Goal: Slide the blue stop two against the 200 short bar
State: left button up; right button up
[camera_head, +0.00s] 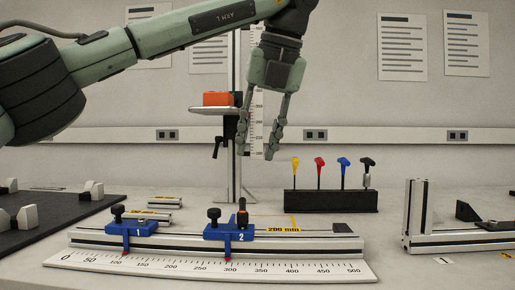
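The blue stop two (228,233), marked 2, sits on a light metal rail (310,243) with black knobs on top. Its red pointer is between 250 and 300 on the white scale (190,268). The blue stop one (132,229), marked 1, is to its left, with its pointer a little past 100. A yellow label reading 200 mm (283,230) shows at the rail's back edge, right of stop two. I cannot tell which piece is the 200 short bar. My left gripper (257,153) is open and empty, pointing down, above and behind stop two. My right gripper is out of view.
Two short metal bars (148,216) with yellow labels lie behind stop one. A black rack (331,201) of coloured-handled tools stands behind the rail. A stand with an orange block (217,99) rises behind my gripper. A metal frame (416,217) is at right.

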aim_at(230, 231)
jog(key=k, duration=1.5)
